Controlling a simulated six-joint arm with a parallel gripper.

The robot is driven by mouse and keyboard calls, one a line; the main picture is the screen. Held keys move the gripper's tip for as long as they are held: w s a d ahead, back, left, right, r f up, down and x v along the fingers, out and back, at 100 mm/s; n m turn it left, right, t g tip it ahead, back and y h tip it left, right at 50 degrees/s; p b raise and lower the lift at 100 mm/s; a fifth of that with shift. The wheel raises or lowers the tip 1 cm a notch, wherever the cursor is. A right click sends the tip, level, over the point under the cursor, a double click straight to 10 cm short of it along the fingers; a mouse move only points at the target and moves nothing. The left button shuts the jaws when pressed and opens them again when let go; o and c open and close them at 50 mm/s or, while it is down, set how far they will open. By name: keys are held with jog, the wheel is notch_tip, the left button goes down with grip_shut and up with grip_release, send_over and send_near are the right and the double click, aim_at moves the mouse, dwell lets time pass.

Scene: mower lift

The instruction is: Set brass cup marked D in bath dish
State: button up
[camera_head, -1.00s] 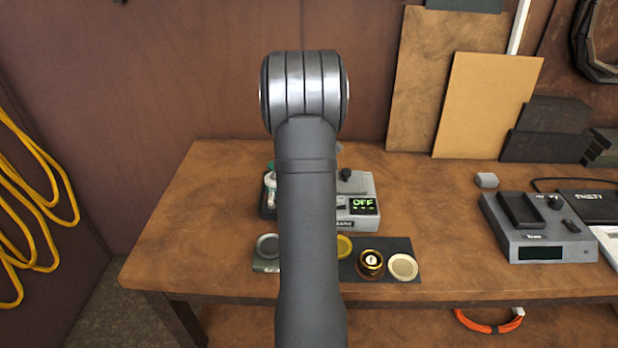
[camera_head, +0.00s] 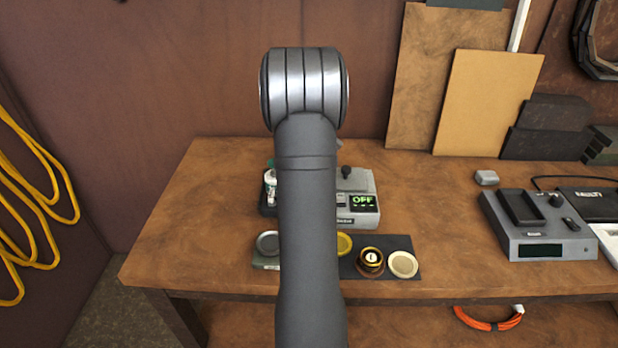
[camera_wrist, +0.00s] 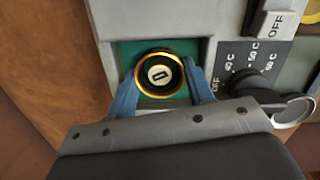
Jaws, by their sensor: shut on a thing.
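My gripper (camera_wrist: 162,88) shows in the wrist view, its two blue fingers closed on the sides of a brass cup (camera_wrist: 140,81). The cup has a gold rim, a dark inside and a pale disc with a dark mark, perhaps a D turned sideways. Below and around the cup is a green-floored square recess with a pale grey frame, seemingly the bath dish (camera_wrist: 124,53). The cup lies within its outline; I cannot tell whether it touches the floor. In the head view my arm hides the gripper, this cup and the recess.
A grey heater unit (camera_head: 358,184) reads OFF; its black knob (camera_wrist: 250,88) is close to the right finger. Another brass cup (camera_head: 371,262) stands on a dark mat (camera_head: 400,244) beside a pale round dish (camera_head: 403,264). A grey instrument (camera_head: 538,240) stands farther right, with bare bench between.

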jog(key=shift+f, duration=0.6)
jog(key=o, duration=0.7)
jog(key=shift+o, duration=0.2)
notch_tip(320, 180, up, 11)
jog(key=a, duration=0.1)
jog(key=shift+s+a, duration=0.15)
dwell(0.4)
notch_tip(320, 180, up, 17)
jog(key=shift+f, duration=0.15)
dwell(2.1)
